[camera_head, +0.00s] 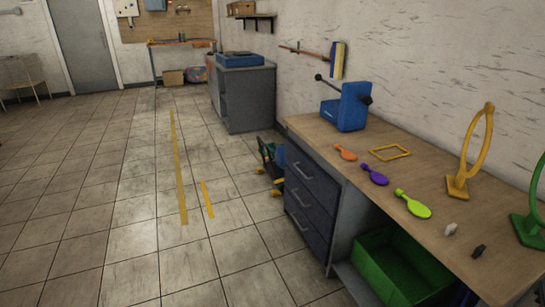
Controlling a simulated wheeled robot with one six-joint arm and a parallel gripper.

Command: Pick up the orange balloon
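The orange balloon (346,153) lies flat on the wooden workbench (450,165), near its left front edge. It is small and paddle-shaped with a narrow neck. A purple balloon (376,175) and a lime green balloon (414,205) lie in a row after it, towards the right. A yellow rectangular frame (390,146) lies flat just behind the orange balloon. My gripper is not in view.
A blue press-like machine (348,108) stands behind the orange balloon. Yellow (460,187) and green (524,232) ring stands are at the right. A green bin (400,275) sits under the bench. Tiled floor (110,200) at the left is mostly clear.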

